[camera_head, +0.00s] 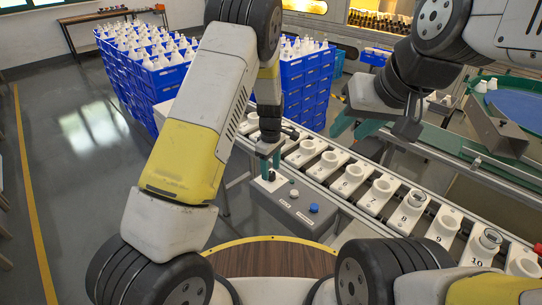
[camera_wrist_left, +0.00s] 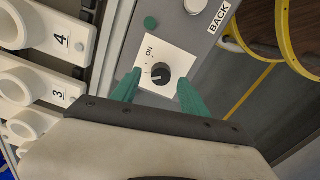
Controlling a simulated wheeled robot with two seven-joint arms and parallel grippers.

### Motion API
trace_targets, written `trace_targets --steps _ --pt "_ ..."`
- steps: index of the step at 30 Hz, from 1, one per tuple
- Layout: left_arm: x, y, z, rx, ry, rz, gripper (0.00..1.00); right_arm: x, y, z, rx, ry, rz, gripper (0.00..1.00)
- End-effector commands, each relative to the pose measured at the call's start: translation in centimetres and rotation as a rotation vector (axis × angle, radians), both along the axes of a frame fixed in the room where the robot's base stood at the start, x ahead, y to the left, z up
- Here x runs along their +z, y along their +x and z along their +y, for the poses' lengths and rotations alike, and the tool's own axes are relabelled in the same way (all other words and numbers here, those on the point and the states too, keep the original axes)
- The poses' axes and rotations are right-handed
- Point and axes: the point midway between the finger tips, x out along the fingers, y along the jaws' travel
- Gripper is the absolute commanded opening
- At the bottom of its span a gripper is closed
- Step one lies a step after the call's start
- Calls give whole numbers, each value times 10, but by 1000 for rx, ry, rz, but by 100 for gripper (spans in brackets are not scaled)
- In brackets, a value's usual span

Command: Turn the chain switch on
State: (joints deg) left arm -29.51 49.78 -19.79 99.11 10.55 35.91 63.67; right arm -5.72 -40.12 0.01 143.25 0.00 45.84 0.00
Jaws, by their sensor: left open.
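The chain switch is a black rotary knob (camera_wrist_left: 160,74) on a white plate (camera_wrist_left: 172,54) marked ON, in the left wrist view. The knob's exact setting is too small to tell. In the head view the plate (camera_head: 268,184) lies at the left end of the grey control box (camera_head: 325,221), with the knob largely hidden by my gripper. My left gripper (camera_head: 268,166) points down over the plate; in the left wrist view its teal fingers (camera_wrist_left: 158,78) stand apart on either side of the knob, with visible gaps. My right gripper (camera_head: 356,128) hangs above the conveyor, its teal fingers apart and empty.
A blue button (camera_head: 314,208) and a pale button (camera_head: 294,193) sit beside the switch; a green one (camera_wrist_left: 150,22) shows in the left wrist view. The conveyor of numbered white holders (camera_head: 352,178) runs close behind the box. Blue crates (camera_head: 150,85) stand beyond.

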Motion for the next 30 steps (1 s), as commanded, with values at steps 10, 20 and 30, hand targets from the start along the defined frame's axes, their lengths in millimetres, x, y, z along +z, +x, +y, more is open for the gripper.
trace_targets --steps 10,20,30 --pt "-13 0 0 -1 -1 -1 52 0 0 0 0 0 0 36" --pt "-12 0 0 -1 -1 -1 3 0 0 0 0 0 0 36" --pt "-12 0 0 -30 -1 -1 0 0 0 0 0 0 0 36"
